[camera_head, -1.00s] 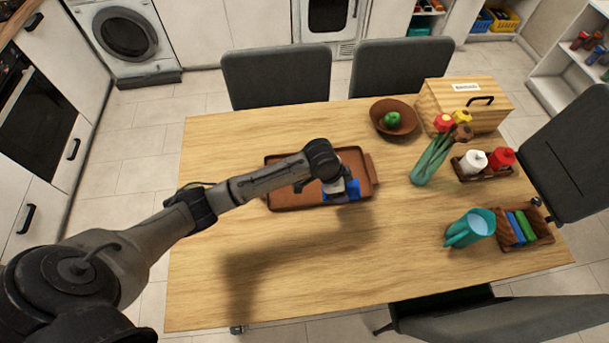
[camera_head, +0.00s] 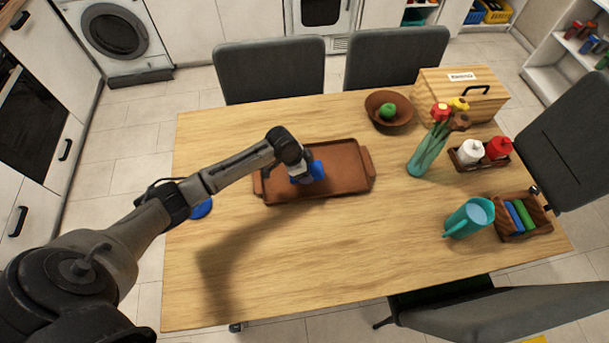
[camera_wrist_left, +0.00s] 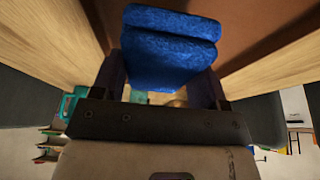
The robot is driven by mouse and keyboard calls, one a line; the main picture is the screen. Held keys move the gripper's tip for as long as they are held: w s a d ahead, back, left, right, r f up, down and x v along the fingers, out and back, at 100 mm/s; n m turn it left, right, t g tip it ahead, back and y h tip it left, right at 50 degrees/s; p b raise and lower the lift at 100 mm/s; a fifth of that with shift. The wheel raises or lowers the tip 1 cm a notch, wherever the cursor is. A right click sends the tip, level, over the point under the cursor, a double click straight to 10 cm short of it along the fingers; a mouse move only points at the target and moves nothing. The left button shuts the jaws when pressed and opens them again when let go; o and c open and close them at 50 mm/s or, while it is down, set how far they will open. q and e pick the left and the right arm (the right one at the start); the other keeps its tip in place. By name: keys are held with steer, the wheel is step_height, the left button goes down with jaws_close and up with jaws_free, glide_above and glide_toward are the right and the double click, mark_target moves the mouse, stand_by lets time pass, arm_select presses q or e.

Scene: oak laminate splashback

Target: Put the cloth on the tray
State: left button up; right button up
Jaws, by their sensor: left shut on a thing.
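I cannot tell whether the cloth touches the tray floor. My left arm and gripper hide part of the tray's left side. My right gripper is not in view.
A flat blue item (camera_head: 201,208) lies partly hidden behind my left arm. A bowl with a green fruit (camera_head: 388,110), a wooden box (camera_head: 470,98), a flower vase (camera_head: 428,155), a bottle caddy (camera_head: 478,160), a teal jug (camera_head: 468,218) and another caddy (camera_head: 522,216) stand right. The front table is clear.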

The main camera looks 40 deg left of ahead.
arm_select(q)
steer(key=shift+f+b, duration=0.45)
steer(key=shift+f, duration=1.6)
steer(key=shift+f, duration=0.15)
steer(key=o, duration=1)
steer(key=shift+c, duration=0.2)
